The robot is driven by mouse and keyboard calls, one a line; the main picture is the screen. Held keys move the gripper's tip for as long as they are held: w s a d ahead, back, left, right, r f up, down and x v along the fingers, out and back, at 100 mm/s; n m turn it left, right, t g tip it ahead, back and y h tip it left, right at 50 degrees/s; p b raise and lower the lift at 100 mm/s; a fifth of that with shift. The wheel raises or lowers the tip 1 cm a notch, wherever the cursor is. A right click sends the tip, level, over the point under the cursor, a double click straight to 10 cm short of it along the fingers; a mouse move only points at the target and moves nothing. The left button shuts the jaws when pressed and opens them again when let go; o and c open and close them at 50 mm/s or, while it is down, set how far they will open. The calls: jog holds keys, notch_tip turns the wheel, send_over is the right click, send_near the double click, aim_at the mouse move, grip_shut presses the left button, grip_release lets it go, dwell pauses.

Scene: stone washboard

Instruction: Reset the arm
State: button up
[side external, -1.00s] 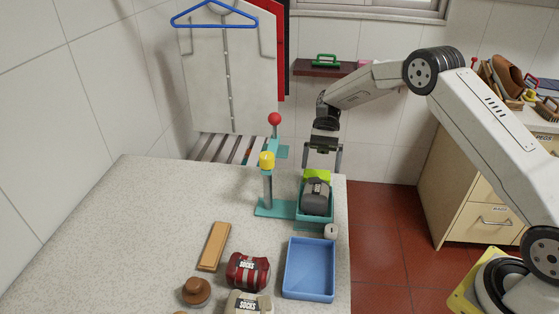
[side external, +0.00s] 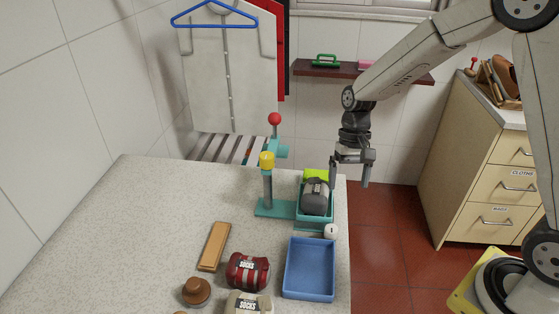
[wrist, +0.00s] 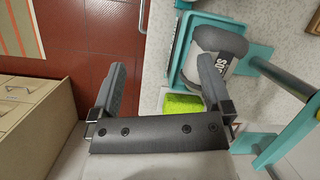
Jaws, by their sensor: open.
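My gripper (side external: 349,175) hangs in the air beside the right edge of the stone counter, with its fingers pointing down. It is open and empty, and its two fingers (wrist: 158,82) show apart in the wrist view. A grey sock bundle (side external: 315,197) sits in a teal tray (side external: 314,224) to the left of the gripper. The bundle also shows in the wrist view (wrist: 212,55), outside the fingers. A lime green block (side external: 317,174) lies behind the bundle.
A teal stand with a yellow-topped post (side external: 267,185) and a red-knobbed lever (side external: 274,120) stand left of the tray. A blue tray (side external: 310,268), red sock bundle (side external: 248,271) and wooden block (side external: 214,246) lie in front. A wall shelf (side external: 380,72) is behind my arm.

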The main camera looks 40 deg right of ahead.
jog(key=s+n+t+h, duration=0.2)
jog(key=s+n+t, duration=0.3)
jog(key=s, duration=0.4)
jog(key=shift+d+r+h, duration=0.35)
jog(key=shift+r+h, duration=0.05)
jog(key=shift+r, duration=0.05)
